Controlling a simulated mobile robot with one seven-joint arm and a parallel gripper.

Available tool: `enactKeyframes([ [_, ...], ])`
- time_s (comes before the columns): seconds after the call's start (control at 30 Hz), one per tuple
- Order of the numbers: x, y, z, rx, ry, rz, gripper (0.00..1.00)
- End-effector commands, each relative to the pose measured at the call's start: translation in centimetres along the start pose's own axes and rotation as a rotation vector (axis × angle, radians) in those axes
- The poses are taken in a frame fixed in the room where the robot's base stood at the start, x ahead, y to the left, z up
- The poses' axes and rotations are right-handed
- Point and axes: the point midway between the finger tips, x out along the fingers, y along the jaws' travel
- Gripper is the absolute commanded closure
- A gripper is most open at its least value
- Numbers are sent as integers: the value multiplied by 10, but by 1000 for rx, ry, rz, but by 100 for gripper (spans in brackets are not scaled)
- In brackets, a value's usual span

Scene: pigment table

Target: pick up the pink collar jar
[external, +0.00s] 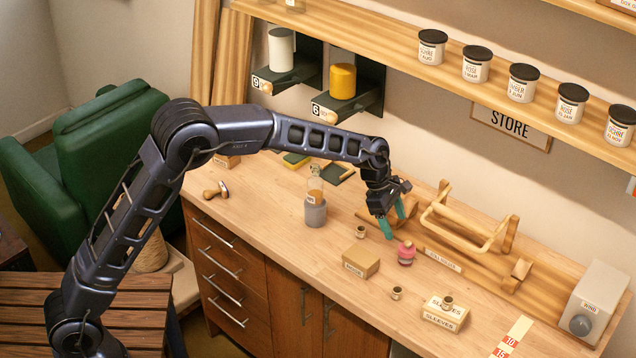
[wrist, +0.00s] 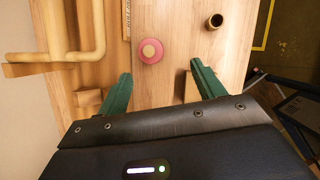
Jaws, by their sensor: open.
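The pink collar jar (external: 406,253) stands upright on the wooden table. In the wrist view the jar (wrist: 150,51) is seen from above as a pink ring with a pale centre. My gripper (external: 393,222) is just up and left of the jar in the external view, with its green fingers pointing down. In the wrist view my gripper (wrist: 158,82) is open, fingers wide apart, and nothing is between them. The jar lies beyond the fingertips, apart from them.
A wooden rack (external: 468,222) stands behind the jar. A small brown cup (external: 397,293), another small cup (external: 360,232), a cardboard box (external: 361,262) and a sleeves box (external: 445,312) are near. A bottle in a grey holder (external: 315,211) stands left.

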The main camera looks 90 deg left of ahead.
Motion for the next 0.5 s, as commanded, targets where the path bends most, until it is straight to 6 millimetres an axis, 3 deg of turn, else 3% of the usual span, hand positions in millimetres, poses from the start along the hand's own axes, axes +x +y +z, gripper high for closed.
enactKeyframes([
  [0.17, 18, 17, -8, -76, -2, 0, 32],
  [0.37, 32, 19, -8, -85, -2, 0, 32],
  [0.5, 52, 18, -8, -84, -1, -2, 32],
])
